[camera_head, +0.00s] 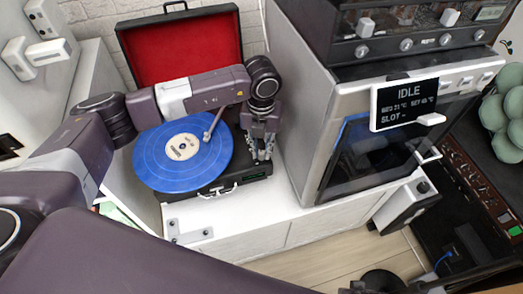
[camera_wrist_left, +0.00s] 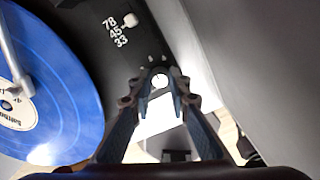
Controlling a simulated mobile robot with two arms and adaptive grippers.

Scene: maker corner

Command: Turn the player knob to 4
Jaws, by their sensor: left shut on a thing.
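The record player (camera_head: 235,187) stands on the white cabinet with its red-lined lid open. A blue record (camera_head: 160,160) lies on it under the tonearm (camera_head: 212,125). My left gripper (camera_head: 262,157) reaches down over the player's right side, and its fingers hide the knob in the head view. In the left wrist view, the small round pale-topped knob (camera_wrist_left: 160,80) sits between the fingertips of my left gripper (camera_wrist_left: 159,92), which is shut on it. Small marks near the knob are too small to read. My right gripper is not in view.
A white speed switch (camera_wrist_left: 131,20) sits beside the printed 78, 45 and 33. A silver oven-like machine (camera_head: 370,150) with a display reading IDLE stands close to the right of my left gripper. The white cabinet top (camera_head: 240,215) is mostly clear in front of the player.

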